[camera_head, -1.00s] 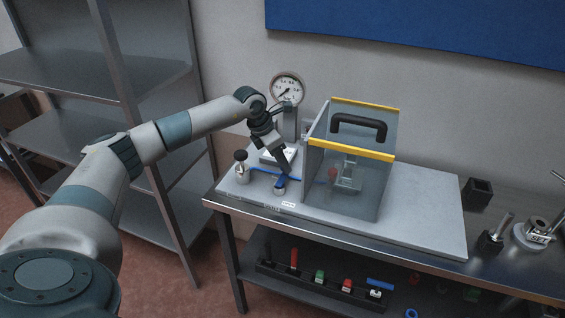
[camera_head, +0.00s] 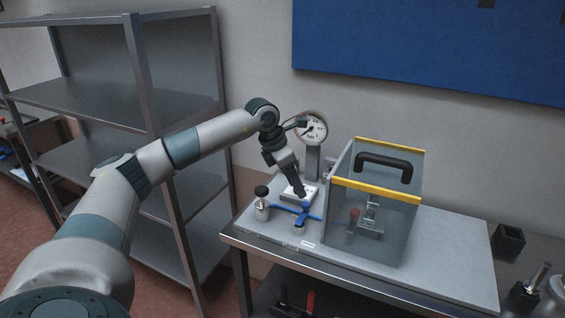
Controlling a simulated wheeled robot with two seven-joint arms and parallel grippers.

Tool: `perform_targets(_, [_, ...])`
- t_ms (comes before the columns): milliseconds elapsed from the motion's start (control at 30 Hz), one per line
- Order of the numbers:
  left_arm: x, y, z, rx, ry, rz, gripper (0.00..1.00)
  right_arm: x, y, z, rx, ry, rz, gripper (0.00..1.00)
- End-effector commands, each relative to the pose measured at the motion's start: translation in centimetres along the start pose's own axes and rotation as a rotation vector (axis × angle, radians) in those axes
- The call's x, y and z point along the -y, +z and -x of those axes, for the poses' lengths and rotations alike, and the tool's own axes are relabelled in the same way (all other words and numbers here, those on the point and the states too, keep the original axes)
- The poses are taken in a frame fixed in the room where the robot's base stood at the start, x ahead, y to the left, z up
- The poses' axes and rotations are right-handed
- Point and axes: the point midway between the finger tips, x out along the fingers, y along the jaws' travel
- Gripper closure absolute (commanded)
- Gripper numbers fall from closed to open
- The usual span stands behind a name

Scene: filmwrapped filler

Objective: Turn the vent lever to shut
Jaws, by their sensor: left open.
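The blue vent lever (camera_head: 311,215) is on a small valve on the bench-top plate, left of the clear box. Blue also shows to the left and front of the valve, so I cannot tell the lever's exact angle. My left gripper (camera_head: 302,196) points down just above and behind the lever, open, with its fingers partly merging with the dark arm. I see no clear contact with the lever. Small labels lie at the plate's front edge, too small to read. My right gripper is out of view.
A clear box with yellow edges (camera_head: 378,192) and a black handle stands right of the lever. A black-topped knob (camera_head: 261,192) stands to its left, and a round gauge (camera_head: 313,128) behind. A metal shelf rack (camera_head: 146,86) stands left of the bench.

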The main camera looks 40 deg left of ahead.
Motion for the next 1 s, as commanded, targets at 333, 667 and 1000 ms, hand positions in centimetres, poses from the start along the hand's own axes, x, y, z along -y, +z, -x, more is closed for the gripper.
perform_targets(333, [-0.1,0.0,6.8,0.003,0.003,-0.001,0.59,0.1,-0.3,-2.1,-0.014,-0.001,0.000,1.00])
perform_targets(667, [0.0,0.0,10.1,0.001,0.001,0.000,0.59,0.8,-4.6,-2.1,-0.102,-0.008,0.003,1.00])
perform_targets(1000, [0.0,0.0,10.2,0.000,0.000,0.000,0.59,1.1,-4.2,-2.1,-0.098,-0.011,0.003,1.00])
